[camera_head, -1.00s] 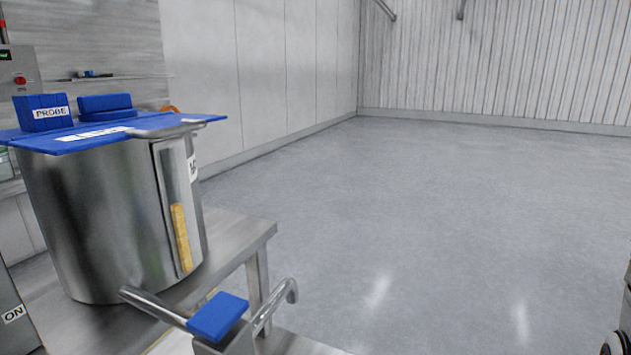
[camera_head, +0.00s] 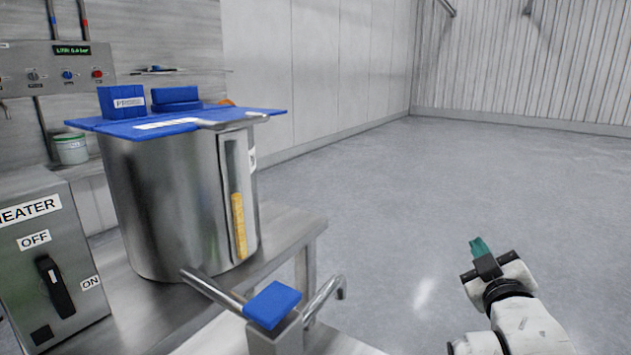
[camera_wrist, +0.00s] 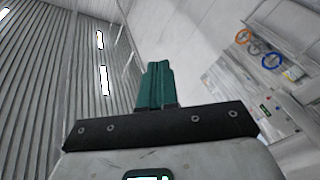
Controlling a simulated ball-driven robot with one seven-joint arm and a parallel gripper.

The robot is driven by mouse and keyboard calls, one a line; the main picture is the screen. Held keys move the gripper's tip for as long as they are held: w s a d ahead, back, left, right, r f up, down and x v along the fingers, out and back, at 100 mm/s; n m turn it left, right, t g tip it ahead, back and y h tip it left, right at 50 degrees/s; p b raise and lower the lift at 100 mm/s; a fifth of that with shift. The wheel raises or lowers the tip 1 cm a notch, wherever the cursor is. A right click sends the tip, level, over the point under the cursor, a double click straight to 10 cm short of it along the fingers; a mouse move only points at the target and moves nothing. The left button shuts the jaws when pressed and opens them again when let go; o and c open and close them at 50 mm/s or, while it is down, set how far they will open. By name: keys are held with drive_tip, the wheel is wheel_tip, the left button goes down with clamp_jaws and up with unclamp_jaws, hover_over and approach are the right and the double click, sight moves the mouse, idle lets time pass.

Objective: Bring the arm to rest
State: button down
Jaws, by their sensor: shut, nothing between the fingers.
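My gripper (camera_head: 479,247) shows at the lower right of the head view, at the end of my white arm. Its green fingers point up and away over the open floor. In the wrist view my gripper (camera_wrist: 158,66) has both green fingers pressed together, with nothing between them. It is apart from the table and the machine, and touches nothing that I can see.
A steel vessel (camera_head: 175,200) with a blue lid (camera_head: 230,119) stands on a steel table (camera_head: 290,226) at left. A valve with a blue handle (camera_head: 272,304) sits in front. A heater box (camera_head: 52,260) is far left. The floor (camera_head: 480,180) at right is clear.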

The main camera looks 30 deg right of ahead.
drive_tip(key=s+a+f+g+y, duration=0.15)
drive_tip(key=a+f+y, duration=0.35)
drive_tip(key=f, duration=0.5)
drive_tip(key=a+f+g+y, duration=0.2)
drive_tip(key=a+f+g, duration=0.1)
drive_tip(key=a+f, duration=0.65)
drive_tip(key=s+a+f+g+y, duration=0.35)
drive_tip(key=s+a+f, duration=0.25)
drive_tip(key=s+f, duration=0.25)
drive_tip(key=s+a+f+g+y, duration=0.2)
drive_tip(key=s+a+f+g, duration=0.4)
drive_tip(key=s, duration=0.3)
wheel_tip(320, 180, up, 28)
drive_tip(key=t+p, duration=0.1)
drive_tip(key=p, duration=2.8)
drive_tip(key=shift+w+d, duration=0.2)
drive_tip(key=shift+w, duration=0.25)
